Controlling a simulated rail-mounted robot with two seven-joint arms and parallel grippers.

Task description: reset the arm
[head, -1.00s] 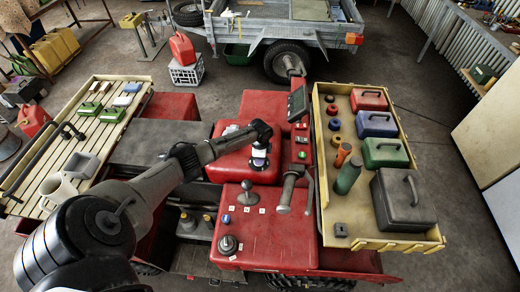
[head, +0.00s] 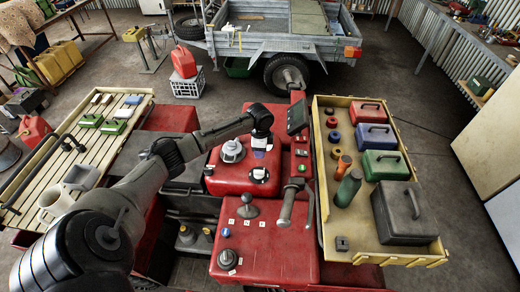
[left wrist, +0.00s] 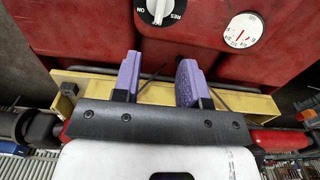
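My left arm comes in from the lower left of the head view. My left gripper (head: 260,152) is above the red panel, close to a round white-ringed knob (head: 232,150) and a small dial (head: 259,175). In the left wrist view its two purple fingers stand apart with nothing between them (left wrist: 157,78). That view also shows the red panel with a white knob marked ON and RES (left wrist: 160,8) and a white dial (left wrist: 242,30) beyond the fingertips. My right gripper does not show.
The red quad (head: 270,245) has a handlebar grip (head: 288,205) and a display (head: 298,112). A yellow tray (head: 385,258) at right holds coloured cases and bottles. A slatted rack (head: 84,152) at left holds small boxes and mugs. A trailer (head: 262,38) stands behind.

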